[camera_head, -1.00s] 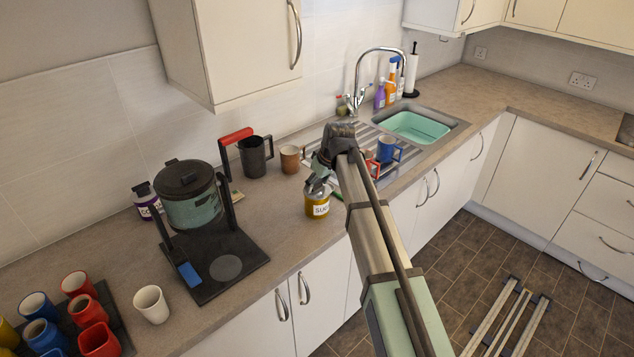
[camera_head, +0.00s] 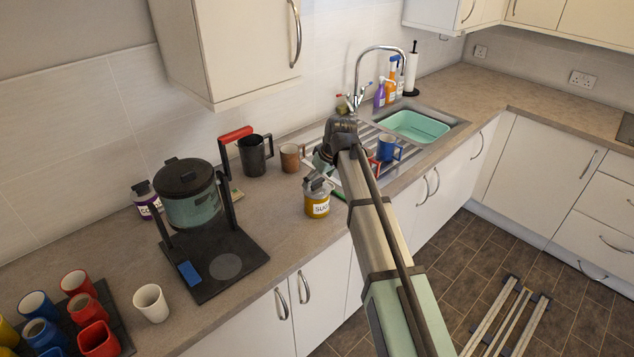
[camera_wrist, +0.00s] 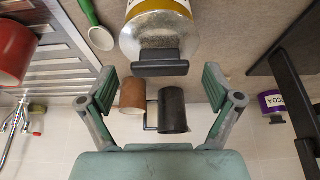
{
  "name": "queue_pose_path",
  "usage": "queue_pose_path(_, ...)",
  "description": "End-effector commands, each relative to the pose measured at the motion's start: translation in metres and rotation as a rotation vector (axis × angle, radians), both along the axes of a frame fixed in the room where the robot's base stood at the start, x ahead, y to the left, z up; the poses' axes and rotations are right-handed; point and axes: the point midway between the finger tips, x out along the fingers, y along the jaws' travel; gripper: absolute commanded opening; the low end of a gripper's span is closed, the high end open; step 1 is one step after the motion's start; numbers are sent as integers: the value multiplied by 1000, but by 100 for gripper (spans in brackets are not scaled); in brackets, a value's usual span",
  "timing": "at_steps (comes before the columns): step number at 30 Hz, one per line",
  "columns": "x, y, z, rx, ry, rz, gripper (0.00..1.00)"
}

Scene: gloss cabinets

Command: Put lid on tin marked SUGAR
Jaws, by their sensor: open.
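The yellow tin (camera_head: 317,207) marked SUGAR stands upright on the counter in front of the draining board. Its silver lid (camera_head: 316,187) with a dark handle sits on its top. In the wrist view, the tin (camera_wrist: 132,8) and the lid (camera_wrist: 150,42) show at the top, with the black handle (camera_wrist: 160,64) facing my gripper. My gripper (camera_wrist: 160,82) is open, its two fingers spread either side of the handle and apart from it. In the head view my gripper (camera_head: 325,163) is just above and behind the lid, partly hidden by my arm.
A dark mug (camera_head: 254,156) and a brown cup (camera_head: 290,158) stand behind the tin. A green spoon (camera_wrist: 88,12) lies beside it. Red and blue mugs (camera_head: 388,149) stand on the draining board.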

Motion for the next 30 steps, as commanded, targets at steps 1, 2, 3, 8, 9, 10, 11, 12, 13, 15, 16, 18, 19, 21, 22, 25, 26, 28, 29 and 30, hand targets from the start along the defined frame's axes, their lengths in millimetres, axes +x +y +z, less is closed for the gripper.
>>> queue_pose_path(1, -3, -3, 8, 0, -1, 0, 90)
queue_pose_path(2, -4, -4, 13, 0, -1, 0, 90)
queue_pose_path(3, -6, -6, 20, 1, -2, 0, 90)
queue_pose_path(8, -14, -16, 50, 0, -2, -2, 90)
queue_pose_path(9, -16, -18, 56, 0, -1, -1, 90)
queue_pose_path(10, -17, -19, 61, 1, -2, -1, 90)
queue_pose_path(11, -19, -21, 66, 1, -2, -1, 90)
queue_pose_path(12, -21, -22, 72, 0, -1, -1, 90)
queue_pose_path(13, -21, -24, 75, 1, 0, -1, 90)
queue_pose_path(15, -24, -26, 83, 1, -1, 0, 90)
queue_pose_path(16, -24, -26, 86, 1, -1, 0, 90)
queue_pose_path(18, -26, -28, 90, 0, 0, 0, 90)
queue_pose_path(19, -26, -28, 92, 1, 1, 0, 90)
queue_pose_path(21, -27, -29, 94, 0, 1, 0, 90)
queue_pose_path(22, -27, -29, 94, 0, 1, 0, 90)
queue_pose_path(25, -27, -29, 95, 0, 1, 0, 90)
queue_pose_path(26, -27, -29, 95, 0, 1, 0, 90)
queue_pose_path(28, -27, -29, 95, 0, 1, 0, 90)
queue_pose_path(29, -27, -29, 95, 0, 1, 0, 90)
queue_pose_path(30, -27, -29, 95, 0, 1, 0, 90)
